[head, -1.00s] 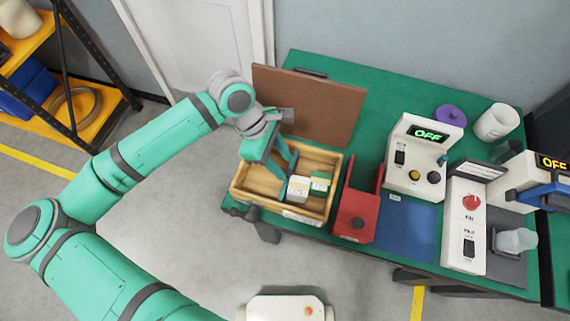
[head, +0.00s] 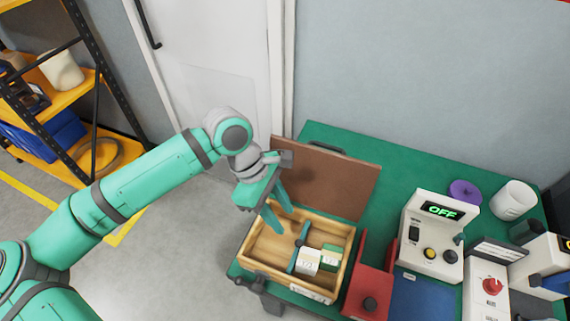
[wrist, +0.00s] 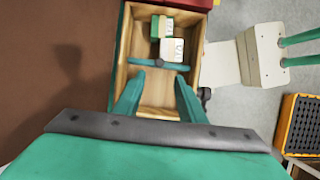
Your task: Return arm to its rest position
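My gripper (head: 284,220) hangs over the left part of an open wooden box (head: 345,250), fingers pointing down. In the wrist view my gripper (wrist: 160,98) has its two teal fingers wide apart with nothing between them. A white block (head: 307,262) and a green-and-white block (head: 330,257) lie in the box's right compartment, past a teal divider bar. In the wrist view the white block (wrist: 171,50) and green-topped block (wrist: 161,26) are beyond the fingertips. My arm reaches out from the lower left.
The brown lid (head: 335,185) stands raised behind the box. A red holder (head: 368,285), a tester reading OFF (head: 433,240), a white cup (head: 513,200) and a purple disc (head: 465,192) are on the green table (head: 385,225). A yellow shelf (head: 75,85) stands left.

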